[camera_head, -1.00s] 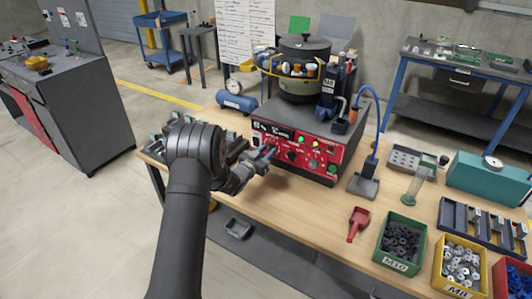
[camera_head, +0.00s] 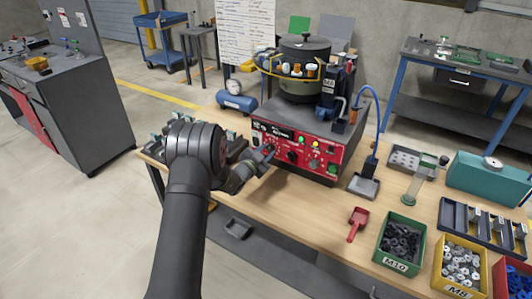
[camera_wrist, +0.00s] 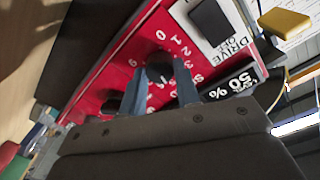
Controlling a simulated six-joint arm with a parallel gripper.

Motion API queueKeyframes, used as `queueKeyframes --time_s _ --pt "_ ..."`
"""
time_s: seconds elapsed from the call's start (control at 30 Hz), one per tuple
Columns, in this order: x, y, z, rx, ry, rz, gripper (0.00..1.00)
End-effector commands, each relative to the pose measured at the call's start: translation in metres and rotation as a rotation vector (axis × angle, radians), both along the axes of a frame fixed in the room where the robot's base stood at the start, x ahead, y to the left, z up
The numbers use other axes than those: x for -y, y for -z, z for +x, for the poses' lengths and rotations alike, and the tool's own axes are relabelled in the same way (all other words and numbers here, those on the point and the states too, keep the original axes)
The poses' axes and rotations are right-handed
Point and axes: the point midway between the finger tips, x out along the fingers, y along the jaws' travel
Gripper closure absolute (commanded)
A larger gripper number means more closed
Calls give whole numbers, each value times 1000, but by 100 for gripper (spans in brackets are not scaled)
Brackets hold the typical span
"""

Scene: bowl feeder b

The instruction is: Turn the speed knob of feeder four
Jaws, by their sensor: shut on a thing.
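The feeder's red control panel (camera_head: 300,150) faces me on the front of a dark box on the bench. It also fills much of the wrist view (camera_wrist: 110,65). My gripper (camera_wrist: 160,82) is at the left part of the panel, and it also shows in the head view (camera_head: 268,152). Its two blue-grey fingers are shut on a black knob (camera_wrist: 160,58), with a white number scale around it. The fingers hide part of the knob and scale. A "50 %" display (camera_wrist: 236,84) sits beside it. Another black knob (camera_head: 292,156) is farther right. I cannot read a feeder number.
A dark bowl (camera_head: 304,75) with parts on its rim stands on the box. A black switch with a "DRIVE OFF" label (camera_wrist: 222,38) is near the fingers. A stand with a blue hose (camera_head: 364,185), a red scoop (camera_head: 358,222) and bins of parts (camera_head: 398,243) stand to the right.

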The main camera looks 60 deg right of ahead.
Motion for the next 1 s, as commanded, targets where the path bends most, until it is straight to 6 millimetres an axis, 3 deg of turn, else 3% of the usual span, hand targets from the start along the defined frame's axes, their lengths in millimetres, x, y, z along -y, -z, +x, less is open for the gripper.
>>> queueKeyframes --time_s 0.4,0.43,0.5,0.53,0.83,1.0 --pt "0 0 0 8 1 -1 94" --pt "0 0 0 8 1 -1 65" --pt "0 0 0 8 1 -1 51" --pt "0 0 0 8 1 -1 49" --pt "-1 0 0 7 0 0 49" --pt "-17 0 1 7 0 1 49"
